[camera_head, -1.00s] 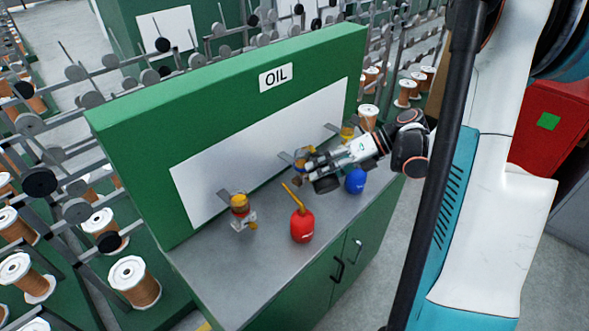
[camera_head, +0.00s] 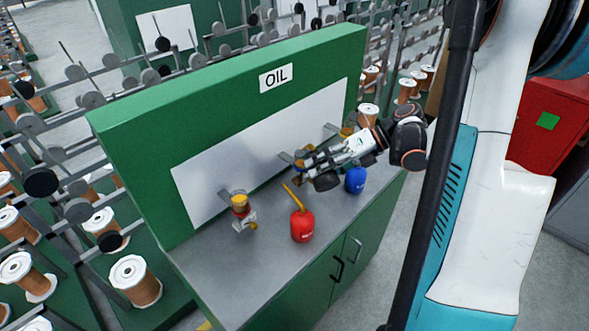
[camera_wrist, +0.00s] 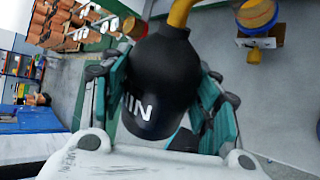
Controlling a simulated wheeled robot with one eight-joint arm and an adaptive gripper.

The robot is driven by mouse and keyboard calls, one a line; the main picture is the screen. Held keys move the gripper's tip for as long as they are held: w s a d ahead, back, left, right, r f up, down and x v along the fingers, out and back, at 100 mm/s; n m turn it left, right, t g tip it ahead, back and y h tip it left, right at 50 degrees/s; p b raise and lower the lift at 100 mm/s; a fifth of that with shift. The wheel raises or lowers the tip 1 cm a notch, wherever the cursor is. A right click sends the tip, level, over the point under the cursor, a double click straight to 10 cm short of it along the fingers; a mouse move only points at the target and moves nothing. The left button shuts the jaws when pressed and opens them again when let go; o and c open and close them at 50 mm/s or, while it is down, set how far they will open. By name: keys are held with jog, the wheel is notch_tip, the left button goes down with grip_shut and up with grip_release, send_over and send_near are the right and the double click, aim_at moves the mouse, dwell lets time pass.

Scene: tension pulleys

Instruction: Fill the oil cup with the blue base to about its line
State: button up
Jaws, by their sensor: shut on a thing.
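My gripper (camera_wrist: 160,95) is shut on a black oil can (camera_wrist: 152,85) with a yellow spout and partly visible white lettering. In the head view the black can (camera_head: 326,182) is mostly hidden by my gripper. An oil cup with a yellow lid stands at the left of the bench (camera_head: 240,206); its base looks pale grey. A middle cup (camera_head: 299,165) is partly hidden by my gripper, with a bluish patch showing. A third yellow-topped cup (camera_head: 346,132) stands farther right. The wrist view shows one cup (camera_wrist: 257,14) at upper right. Oil levels and lines are too small to see.
A red can (camera_head: 302,226) with a yellow spout stands on the grey bench top (camera_head: 215,270), front of middle. A blue can (camera_head: 355,181) stands right of my gripper. A green back panel (camera_head: 130,150) marked OIL rises behind. The bench's front left is clear.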

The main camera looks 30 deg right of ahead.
jog(key=shift+r, duration=0.15)
jog(key=shift+w+r+p, duration=0.1)
jog(key=shift+r+p, duration=0.2)
jog(key=shift+p, duration=0.05)
jog(key=shift+w+r+m+g, duration=0.1)
jog(key=shift+r+m+g, duration=0.2)
jog(key=shift+g, duration=0.1)
dwell(5.7)
jog(key=shift+r+p, duration=0.15)
jog(key=shift+p, duration=0.2)
dwell(1.0)
